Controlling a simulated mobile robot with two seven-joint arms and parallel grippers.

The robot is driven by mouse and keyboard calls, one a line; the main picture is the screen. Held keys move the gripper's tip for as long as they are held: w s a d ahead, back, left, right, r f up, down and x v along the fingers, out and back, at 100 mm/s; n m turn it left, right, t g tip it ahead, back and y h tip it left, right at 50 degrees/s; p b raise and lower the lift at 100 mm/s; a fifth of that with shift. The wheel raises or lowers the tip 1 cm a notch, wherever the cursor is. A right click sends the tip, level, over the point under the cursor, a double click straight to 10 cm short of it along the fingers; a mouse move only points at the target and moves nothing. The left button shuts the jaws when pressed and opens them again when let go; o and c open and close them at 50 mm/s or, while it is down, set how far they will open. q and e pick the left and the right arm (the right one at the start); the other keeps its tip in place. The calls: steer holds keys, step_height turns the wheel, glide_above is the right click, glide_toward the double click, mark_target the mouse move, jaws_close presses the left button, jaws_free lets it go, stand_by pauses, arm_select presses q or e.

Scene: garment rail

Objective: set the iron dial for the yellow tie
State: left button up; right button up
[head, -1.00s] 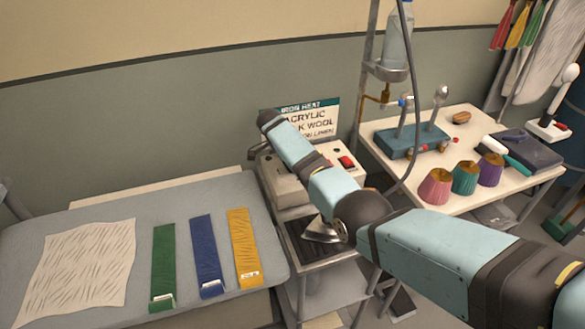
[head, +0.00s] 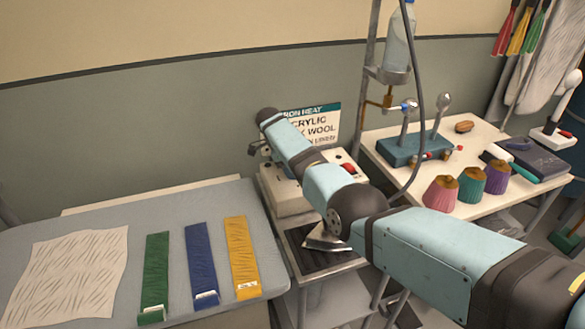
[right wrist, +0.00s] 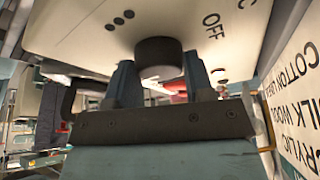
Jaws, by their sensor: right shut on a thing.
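The yellow tie (head: 242,258) lies flat on the grey ironing board, right of the blue and green ties, with a white label near its lower end. The iron station (head: 285,198) is a pale box with a red button, partly hidden by my right arm. Its dark round dial (right wrist: 158,58) shows in the right wrist view, beside an "OFF" marking and some dots. My right gripper (right wrist: 160,76) is shut on the dial, one finger on each side. The dial's pointer cannot be made out. My left gripper is out of view.
The iron (head: 326,238) rests on a dark plate below the station. The iron heat sign (head: 322,122) stands behind, partly covered by my arm. A hose and water bottle (head: 398,45) hang to the right. A side table (head: 410,187) holds several spools and tools.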

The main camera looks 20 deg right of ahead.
steer(key=o, duration=0.9)
steer(key=b+v, duration=0.1)
steer(key=v, duration=1.2)
steer(key=shift+r+b, duration=0.3)
steer(key=shift+r, duration=0.05)
steer(key=shift+a, duration=0.1)
